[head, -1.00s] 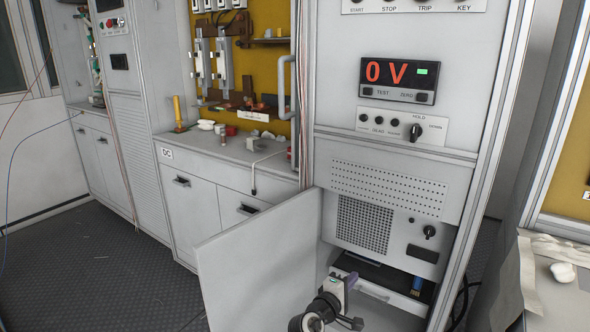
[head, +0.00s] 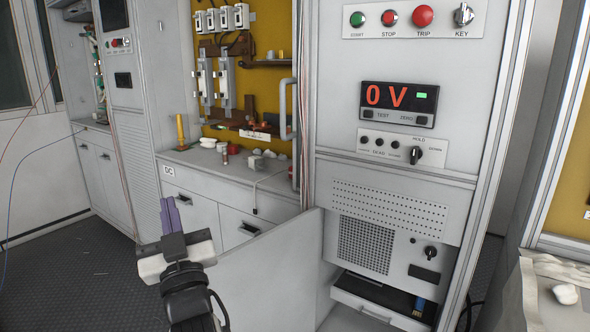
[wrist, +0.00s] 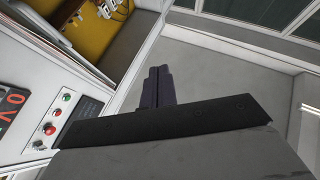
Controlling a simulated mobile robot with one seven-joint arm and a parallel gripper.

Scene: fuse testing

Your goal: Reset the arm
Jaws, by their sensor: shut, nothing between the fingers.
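My gripper (head: 169,216) is raised in front of the cabinets at the lower left of the head view. Its purple fingers point up and lie together, shut and empty. In the wrist view the shut fingers (wrist: 158,87) show dark against a grey surface. My arm stands left of the open cabinet door (head: 270,275), and part of the door lies behind it. I cannot tell the gap between them.
The grey test cabinet (head: 400,170) shows 0 V on its display (head: 398,104). An open drawer (head: 375,300) is low in it. A counter (head: 200,160) with small parts stands behind my gripper. Open dark floor (head: 80,270) lies to the left.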

